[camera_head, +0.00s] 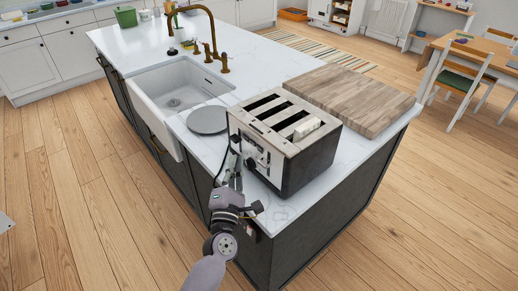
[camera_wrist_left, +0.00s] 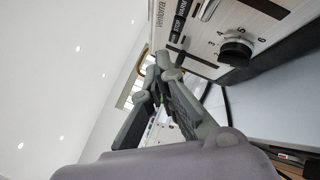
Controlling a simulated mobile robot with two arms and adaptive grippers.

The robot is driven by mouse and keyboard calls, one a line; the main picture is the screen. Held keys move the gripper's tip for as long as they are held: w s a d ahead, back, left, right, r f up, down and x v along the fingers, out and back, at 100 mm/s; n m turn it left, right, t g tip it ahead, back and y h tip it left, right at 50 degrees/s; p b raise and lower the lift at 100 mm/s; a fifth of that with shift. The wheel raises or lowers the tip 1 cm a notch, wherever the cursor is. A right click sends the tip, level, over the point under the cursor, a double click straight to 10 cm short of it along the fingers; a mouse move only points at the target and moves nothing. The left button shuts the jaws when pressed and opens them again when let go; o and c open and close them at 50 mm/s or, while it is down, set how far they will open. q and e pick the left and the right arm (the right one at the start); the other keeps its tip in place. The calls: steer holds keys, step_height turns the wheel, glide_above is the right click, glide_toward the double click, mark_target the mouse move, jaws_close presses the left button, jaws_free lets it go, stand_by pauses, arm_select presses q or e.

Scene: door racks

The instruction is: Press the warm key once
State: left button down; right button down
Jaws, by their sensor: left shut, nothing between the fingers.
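The toaster (camera_head: 285,140), with a pale top and dark sides, stands on the island counter. Its light control panel also shows in the left wrist view (camera_wrist_left: 262,22), tilted, with a black dial (camera_wrist_left: 236,50). Dark key markings there appear to read stop and warm (camera_wrist_left: 183,12); the warm key's exact outline is hard to tell. My left gripper (camera_head: 234,160) is in front of the panel, fingers together and empty. In the left wrist view its fingertips (camera_wrist_left: 160,68) are close to the panel's lower edge, below the markings; contact cannot be told. My right gripper is not in view.
A wooden board (camera_head: 350,97) lies behind the toaster. A grey round plate (camera_head: 207,120) lies left of it, near the white sink (camera_head: 180,88) and brass faucet (camera_head: 212,40).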

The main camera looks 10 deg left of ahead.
mark_target(260, 148)
arm_select(q)
steer(key=w+d, duration=0.2)
steer(key=w, duration=0.1)
steer(key=shift+w+d+b, duration=0.15)
steer(key=shift+d+b, duration=0.15)
steer(key=shift+b, duration=0.05)
stand_by(1.3)
steer(key=shift+w+d, duration=0.25)
steer(key=shift+w, duration=0.1)
